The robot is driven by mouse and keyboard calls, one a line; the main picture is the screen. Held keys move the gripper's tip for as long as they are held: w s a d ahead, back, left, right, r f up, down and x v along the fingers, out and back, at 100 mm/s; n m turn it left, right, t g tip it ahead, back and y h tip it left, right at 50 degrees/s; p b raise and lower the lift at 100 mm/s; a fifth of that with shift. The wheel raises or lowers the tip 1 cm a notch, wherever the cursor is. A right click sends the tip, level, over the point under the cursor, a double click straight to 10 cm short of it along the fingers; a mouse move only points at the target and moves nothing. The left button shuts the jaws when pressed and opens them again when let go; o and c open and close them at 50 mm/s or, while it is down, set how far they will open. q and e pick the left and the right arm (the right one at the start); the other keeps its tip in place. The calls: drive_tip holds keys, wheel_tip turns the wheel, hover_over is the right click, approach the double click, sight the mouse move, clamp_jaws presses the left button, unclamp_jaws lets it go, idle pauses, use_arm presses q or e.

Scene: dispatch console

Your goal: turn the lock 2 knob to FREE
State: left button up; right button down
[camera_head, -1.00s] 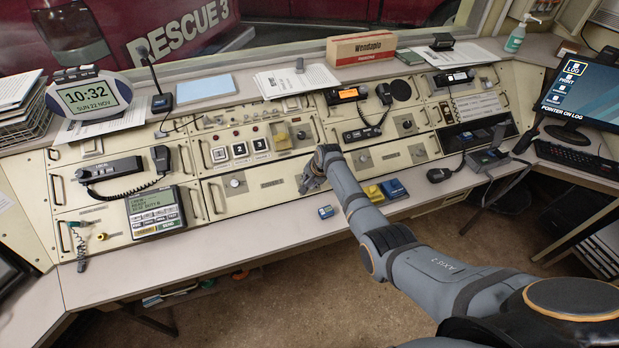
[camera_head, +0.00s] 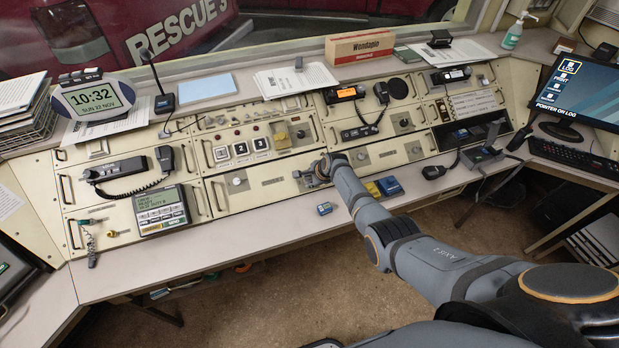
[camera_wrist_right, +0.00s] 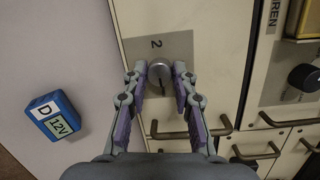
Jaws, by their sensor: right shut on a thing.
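The lock 2 knob (camera_wrist_right: 159,74) is a small round silver knob on a grey plate (camera_wrist_right: 181,44) marked "2" in the right wrist view. My right gripper (camera_wrist_right: 160,79) is shut on this knob, with a fingertip on each side of it. In the head view my right gripper (camera_head: 303,178) is at the lower middle of the cream console front and hides the knob. Any FREE marking on the plate cannot be made out. My left gripper is not in view.
A blue 12V battery (camera_wrist_right: 59,115) lies on the desk beside the gripper; it also shows in the head view (camera_head: 325,208). Drawer handles (camera_wrist_right: 255,152) stick out near my fingers. The desk edge left of the battery is clear.

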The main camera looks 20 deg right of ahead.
drive_tip(key=shift+m, duration=0.4)
drive_tip(key=c, duration=1.1)
unclamp_jaws()
drive_tip(key=shift+o, duration=0.2)
drive_tip(key=v, duration=1.2)
